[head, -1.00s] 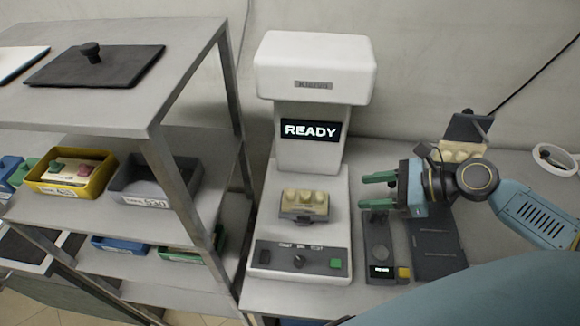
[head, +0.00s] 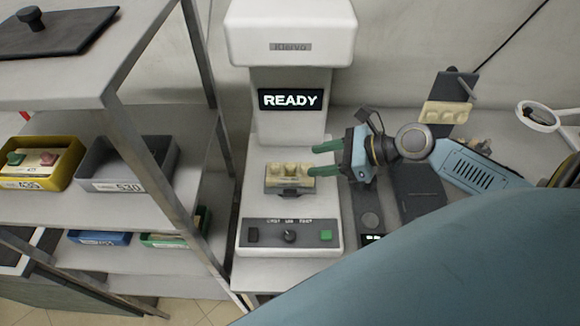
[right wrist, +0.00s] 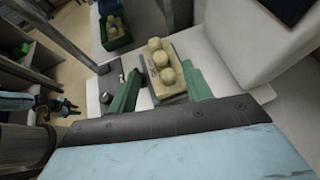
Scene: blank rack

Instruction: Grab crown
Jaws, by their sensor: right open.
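A cream block with a row of rounded teeth (head: 289,170) sits on the small holder of the white machine, under its overhanging head. The same block shows in the right wrist view (right wrist: 167,75). I cannot tell which tooth is the crown. My right gripper (head: 311,160) is open, its green fingers pointing left at the block's right end. In the right wrist view its fingers (right wrist: 162,72) are spread on either side of the block, with nothing gripped. My left gripper (right wrist: 62,106) is small at the left of the right wrist view; its jaws are unclear.
The white machine (head: 290,30) has a screen reading READY and front buttons. A grey shelf rack (head: 150,155) with yellow (head: 40,184) and grey (head: 128,184) bins stands left. Another tooth block (head: 444,112) stands behind my right arm, near a ring-shaped lamp or magnifier (head: 538,116).

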